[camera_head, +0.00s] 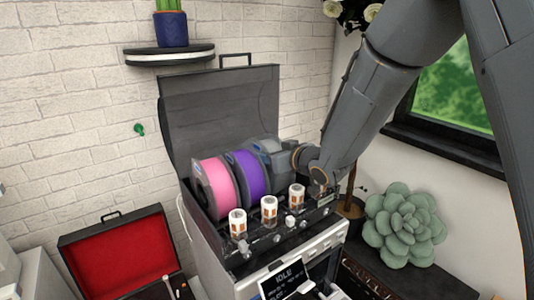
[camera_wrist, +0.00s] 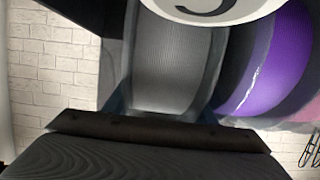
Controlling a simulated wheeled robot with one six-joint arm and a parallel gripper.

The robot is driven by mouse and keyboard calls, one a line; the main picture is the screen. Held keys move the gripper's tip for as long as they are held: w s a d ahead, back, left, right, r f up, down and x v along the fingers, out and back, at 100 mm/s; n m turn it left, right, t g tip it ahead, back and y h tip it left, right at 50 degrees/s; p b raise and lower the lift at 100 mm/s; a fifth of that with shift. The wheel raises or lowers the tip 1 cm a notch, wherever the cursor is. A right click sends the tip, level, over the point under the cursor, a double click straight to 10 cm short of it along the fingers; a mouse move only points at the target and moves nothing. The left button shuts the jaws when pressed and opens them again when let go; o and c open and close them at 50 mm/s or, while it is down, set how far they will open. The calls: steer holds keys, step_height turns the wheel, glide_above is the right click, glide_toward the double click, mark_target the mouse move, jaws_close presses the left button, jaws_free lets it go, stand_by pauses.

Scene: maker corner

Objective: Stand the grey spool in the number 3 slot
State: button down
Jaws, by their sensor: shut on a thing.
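The grey spool (camera_head: 268,147) is at the right end of the spool row in the open dark box, beside the purple spool (camera_head: 250,172). My gripper (camera_head: 287,158) is shut on the grey spool from the right. In the wrist view the grey spool's ribbed winding (camera_wrist: 178,62) is close in front of the dark gripper jaw (camera_wrist: 165,130). A white round marker (camera_wrist: 215,8) with part of a dark numeral covers its top edge there. I cannot tell whether the spool's bottom touches the slot.
The pink spool (camera_head: 216,187) stands left of the purple one. The raised lid (camera_head: 222,105) rises behind. An open red-lined case (camera_head: 120,255) is at lower left, and a succulent (camera_head: 404,225) at right.

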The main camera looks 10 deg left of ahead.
steer(key=shift+f, duration=0.2)
steer(key=c, duration=1)
jaws_free()
steer(key=shift+f, duration=0.1)
steer(key=shift+c, duration=0.2)
steer(key=shift+s+d+r, duration=0.1)
steer(key=shift+d+r, duration=0.05)
steer(key=shift+r, duration=0.6)
steer(key=b+v, duration=0.2)
steer(key=v, duration=0.9)
steer(key=shift+s+d, duration=0.2)
steer(key=shift+s, duration=0.05)
